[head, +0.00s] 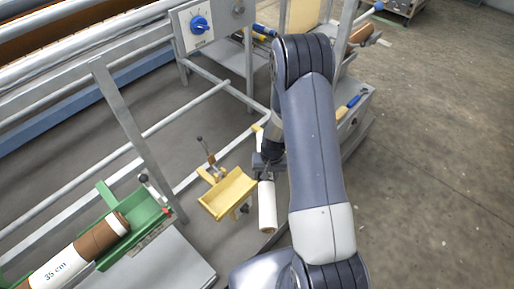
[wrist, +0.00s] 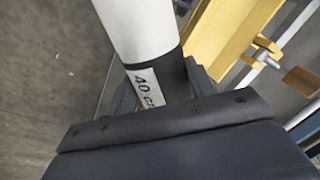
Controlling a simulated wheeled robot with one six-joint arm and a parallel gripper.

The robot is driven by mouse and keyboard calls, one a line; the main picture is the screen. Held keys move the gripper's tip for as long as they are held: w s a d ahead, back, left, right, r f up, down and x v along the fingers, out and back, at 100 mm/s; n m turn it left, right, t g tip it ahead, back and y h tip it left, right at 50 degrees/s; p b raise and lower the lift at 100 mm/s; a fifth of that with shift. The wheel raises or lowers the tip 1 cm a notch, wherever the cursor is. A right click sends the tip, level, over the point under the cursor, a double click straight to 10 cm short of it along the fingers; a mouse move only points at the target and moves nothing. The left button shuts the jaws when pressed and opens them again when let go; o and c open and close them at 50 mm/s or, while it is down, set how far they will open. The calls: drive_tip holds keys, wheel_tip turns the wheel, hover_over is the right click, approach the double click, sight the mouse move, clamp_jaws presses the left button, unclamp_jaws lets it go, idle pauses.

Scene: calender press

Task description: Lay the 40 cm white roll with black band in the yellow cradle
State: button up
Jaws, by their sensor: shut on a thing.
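The white roll (head: 267,207) hangs from my gripper (head: 267,168) in the head view, its near end pointing down the picture. In the wrist view the white roll (wrist: 138,28) shows a black band with a label reading "40 c", the rest cut off. My gripper (wrist: 165,118) is shut on the roll at the black band. The yellow cradle (head: 228,194) is just left of the roll in the head view and looks empty. Yellow cradle parts (wrist: 232,32) also show right of the roll in the wrist view. My arm hides part of the grip.
A green cradle (head: 150,228) at lower left holds a brown and white roll (head: 50,272) marked 35 cm. A lever with a dark knob (head: 200,140) stands behind the yellow cradle. Grey frame rails (head: 125,115) run at left. Floor at right (head: 430,150) is open.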

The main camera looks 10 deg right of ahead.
sight(259, 149)
drive_tip(key=w+m+t+y+b, duration=0.1)
drive_tip(key=w+m+b, duration=0.1)
drive_tip(key=w+b, duration=0.1)
drive_tip(key=w+m+t+b, duration=0.1)
drive_tip(key=w+m+b, duration=0.1)
drive_tip(key=b, duration=0.4)
drive_tip(key=w+r+m+t+y+b, duration=0.1)
drive_tip(key=w+m+t+b, duration=0.1)
drive_tip(key=w+m+b, duration=0.1)
drive_tip(key=shift+w+d+y+b, duration=0.1)
drive_tip(key=shift+w+y+b, duration=0.2)
drive_tip(key=shift+w+b, duration=0.65)
drive_tip(key=w+r+m+t+b, duration=0.1)
drive_tip(key=r+b, duration=0.1)
drive_tip(key=b, duration=0.1)
drive_tip(key=shift+w+m, duration=0.1)
drive_tip(key=shift+m, duration=0.3)
wheel_tip(259, 149, down, 11)
drive_tip(key=b, duration=1)
drive_tip(key=shift+f+b, duration=0.3)
drive_tip(key=shift+b, duration=0.05)
drive_tip(key=o, duration=1.4)
drive_tip(key=shift+o, duration=0.2)
drive_tip(key=p+v, duration=0.3)
drive_tip(key=v, duration=0.8)
drive_tip(key=shift+f+p, duration=0.15)
drive_tip(key=shift+p, duration=0.2)
drive_tip(key=shift+f, duration=0.1)
